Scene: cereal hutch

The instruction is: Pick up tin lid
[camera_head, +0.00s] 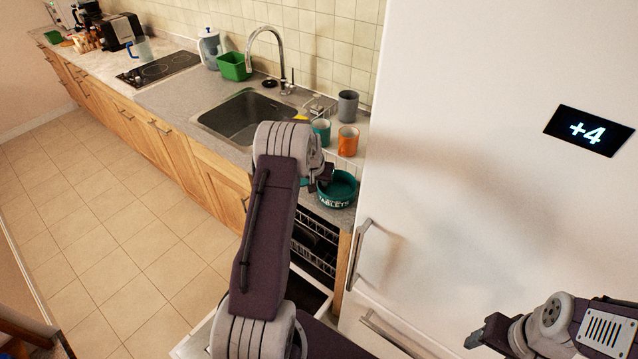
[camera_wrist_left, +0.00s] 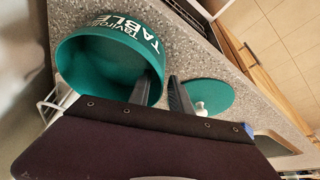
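The tin lid (camera_wrist_left: 208,97) is a flat teal disc with a small white knob, on the grey counter in the left wrist view. The open teal tin (camera_wrist_left: 98,62), with white lettering, is beside it; it also shows in the head view (camera_head: 338,191). My left gripper (camera_wrist_left: 160,88) is open, one finger overlapping the tin's opening, the other between tin and lid. I cannot tell whether either finger touches the tin. In the head view my left arm largely hides the lid. My right gripper (camera_head: 481,336) is at the lower right, away from the counter; its fingers are unclear.
An orange cup (camera_head: 348,141), a teal cup (camera_head: 321,131) and a grey cup (camera_head: 348,106) stand behind the tin. The sink (camera_head: 243,116) is left of them. The white fridge (camera_head: 470,150) walls off the right. An open dishwasher (camera_head: 316,245) is below the counter.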

